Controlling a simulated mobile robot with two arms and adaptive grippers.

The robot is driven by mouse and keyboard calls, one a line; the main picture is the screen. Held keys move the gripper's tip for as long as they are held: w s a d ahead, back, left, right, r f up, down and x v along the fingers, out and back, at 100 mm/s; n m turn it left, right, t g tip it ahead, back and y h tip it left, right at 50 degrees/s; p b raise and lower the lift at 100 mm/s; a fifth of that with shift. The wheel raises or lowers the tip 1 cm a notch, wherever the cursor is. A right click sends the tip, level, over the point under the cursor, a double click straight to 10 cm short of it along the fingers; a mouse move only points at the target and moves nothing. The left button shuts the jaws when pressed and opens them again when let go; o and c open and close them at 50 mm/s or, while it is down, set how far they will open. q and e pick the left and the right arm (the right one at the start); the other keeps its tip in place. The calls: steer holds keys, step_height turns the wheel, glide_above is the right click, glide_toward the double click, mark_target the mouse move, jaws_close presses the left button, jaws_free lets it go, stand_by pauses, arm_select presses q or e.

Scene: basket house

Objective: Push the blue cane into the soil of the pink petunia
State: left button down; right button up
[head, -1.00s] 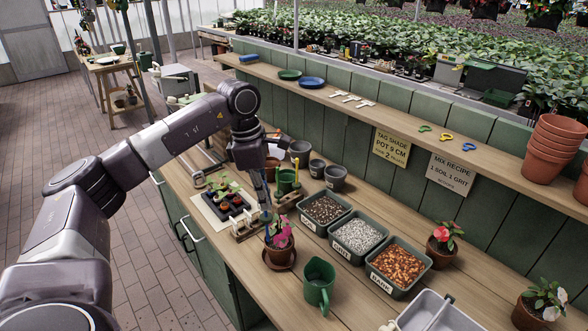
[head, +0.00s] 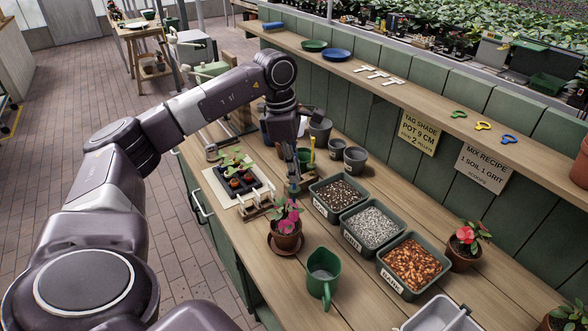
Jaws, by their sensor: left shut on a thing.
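The pink petunia (head: 289,212) stands in a small terracotta pot (head: 287,242) on a saucer (head: 272,247) near the middle of the bench. My left gripper (head: 293,177) points down just above and behind the flowers. It is shut on the blue cane (head: 294,187), of which only a short blue piece shows below the fingers. Leaves and flowers hide the cane's lower end, so I cannot tell whether it touches the soil. My right gripper is not in view.
A green jug (head: 322,277) stands in front of the petunia. Trays of soil (head: 339,192), white grit (head: 374,226) and brown bark (head: 412,263) are at its right. A seedling tray (head: 243,190) lies to the left. A red-flowered pot (head: 464,247) stands farther right.

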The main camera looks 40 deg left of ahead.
mark_target(294, 188)
arm_select(q)
step_height(294, 188, down, 2)
steer(key=shift+f+b, duration=0.1)
steer(key=shift+b, duration=0.55)
steer(key=shift+s+f+b, duration=0.1)
steer(key=shift+f+b, duration=0.35)
steer(key=shift+f, duration=0.05)
steer(key=shift+f+b, duration=0.6)
steer(key=shift+f, duration=0.6)
steer(key=shift+f+b, duration=0.65)
steer(key=shift+f, duration=0.1)
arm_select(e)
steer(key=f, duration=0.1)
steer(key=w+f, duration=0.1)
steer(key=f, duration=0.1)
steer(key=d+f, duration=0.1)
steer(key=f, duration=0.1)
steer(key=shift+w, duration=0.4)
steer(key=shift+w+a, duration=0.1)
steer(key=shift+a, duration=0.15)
